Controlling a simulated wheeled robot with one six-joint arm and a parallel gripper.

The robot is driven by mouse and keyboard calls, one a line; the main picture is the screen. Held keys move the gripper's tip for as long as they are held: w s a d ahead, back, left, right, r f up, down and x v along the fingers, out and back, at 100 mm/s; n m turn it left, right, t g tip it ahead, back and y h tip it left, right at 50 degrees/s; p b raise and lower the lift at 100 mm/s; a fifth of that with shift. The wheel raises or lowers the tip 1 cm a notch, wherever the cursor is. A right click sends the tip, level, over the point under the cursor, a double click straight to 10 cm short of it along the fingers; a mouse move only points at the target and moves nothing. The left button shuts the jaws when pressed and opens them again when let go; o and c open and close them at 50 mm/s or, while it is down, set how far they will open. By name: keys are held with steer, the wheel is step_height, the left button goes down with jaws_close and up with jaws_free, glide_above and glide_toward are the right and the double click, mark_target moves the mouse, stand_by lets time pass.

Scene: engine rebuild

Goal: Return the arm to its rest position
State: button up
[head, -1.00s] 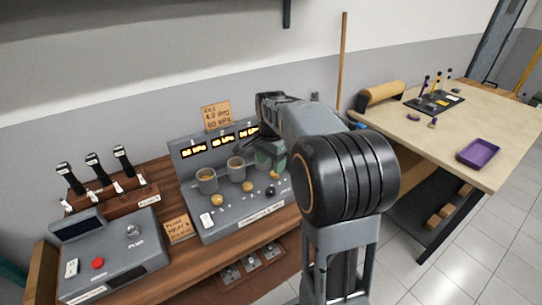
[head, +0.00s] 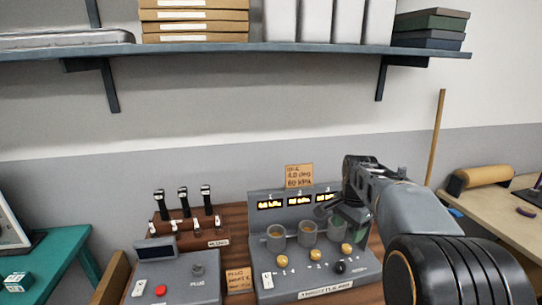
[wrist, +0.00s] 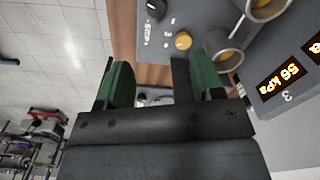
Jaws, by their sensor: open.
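My gripper (head: 350,220) is in front of the right side of the grey throttle console (head: 365,268) in the head view, with my black and grey arm reaching in from the lower right. In the wrist view my gripper (wrist: 150,80) shows two green-padded fingers spread apart with nothing between them. The console carries metal cups (head: 308,232), yellow knobs (head: 315,254), a black knob (head: 339,267) and lit displays (head: 270,205). The wrist view shows a cup (wrist: 222,50) and a yellow knob (wrist: 183,40) just beyond the fingers. The right end of the console is partly hidden by my arm.
A grey box with a red button (head: 160,290) and a rack of plugs (head: 187,230) stand left of the console. A shelf (head: 240,52) with boxes hangs above. A pale table (head: 470,207) stands at right, a teal table (head: 60,262) at left.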

steer(key=s+a+f+n+t, duration=0.1)
steer(key=s+a+n+t, duration=0.1)
steer(key=s+a+n, duration=0.2)
steer(key=s+a+f+n+t, duration=0.2)
steer(key=s+a+n, duration=0.3)
steer(key=s, duration=0.8)
steer(key=shift+f+n, duration=0.15)
steer(key=shift+n, duration=1.75)
steer(key=shift+a, duration=0.1)
